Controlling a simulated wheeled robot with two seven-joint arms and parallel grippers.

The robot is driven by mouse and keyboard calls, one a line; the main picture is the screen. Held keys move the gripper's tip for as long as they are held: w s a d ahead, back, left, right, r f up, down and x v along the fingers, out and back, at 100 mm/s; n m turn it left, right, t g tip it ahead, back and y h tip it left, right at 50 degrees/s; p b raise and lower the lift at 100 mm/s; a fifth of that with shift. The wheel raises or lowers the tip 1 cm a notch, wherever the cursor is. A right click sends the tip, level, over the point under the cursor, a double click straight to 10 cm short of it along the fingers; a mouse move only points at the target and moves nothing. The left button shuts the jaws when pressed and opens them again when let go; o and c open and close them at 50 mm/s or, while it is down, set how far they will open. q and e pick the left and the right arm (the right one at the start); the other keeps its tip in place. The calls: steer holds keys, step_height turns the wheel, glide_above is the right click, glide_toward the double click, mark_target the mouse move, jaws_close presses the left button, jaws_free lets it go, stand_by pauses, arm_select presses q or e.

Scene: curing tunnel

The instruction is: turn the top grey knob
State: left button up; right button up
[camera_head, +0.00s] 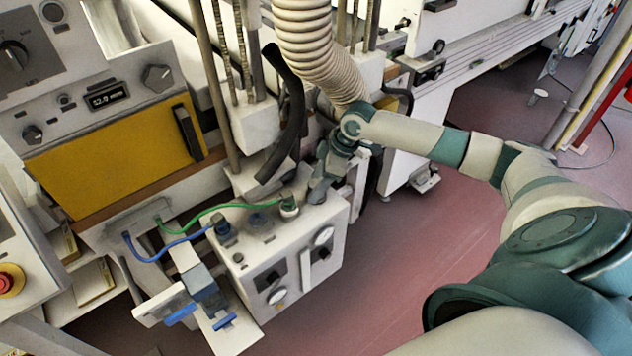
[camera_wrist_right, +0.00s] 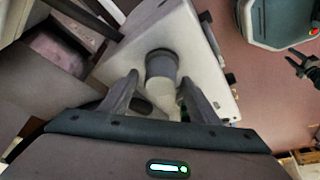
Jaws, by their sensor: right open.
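A grey, round knob-like piece (camera_wrist_right: 160,65) stands on the white box in the right wrist view, just beyond and between my right gripper's fingertips. A paler cylindrical part shows below it. My right gripper (camera_wrist_right: 160,88) is open, its two fingers spread, with a visible space beside the knob; I cannot tell whether either finger touches it. In the head view my right gripper (camera_head: 319,192) is over the right end of the white box's top (camera_head: 262,238) and hides that part, so I cannot make out the knob there. My left gripper is not in view.
A green cable plug (camera_head: 290,207) sits close to my right gripper, and a blue cable plug (camera_head: 222,229) is farther left on the box. A black hose (camera_head: 287,120) and ribbed duct (camera_head: 310,40) crowd the space behind. Red floor (camera_head: 420,260) lies open to the right.

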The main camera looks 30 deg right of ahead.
steer(key=shift+a+f, duration=0.1)
steer(key=shift+f, duration=0.3)
steer(key=c, duration=1)
steer(key=p, duration=0.1)
steer(key=m+p, duration=0.1)
steer(key=p, duration=0.1)
steer(key=shift+r, duration=0.25)
steer(key=shift+c, duration=0.2)
steer(key=shift+m+t+h+p, duration=0.3)
steer(key=shift+m+p, duration=0.05)
steer(key=shift+m, duration=0.05)
steer(key=shift+f, duration=0.2)
steer(key=shift+w, duration=0.1)
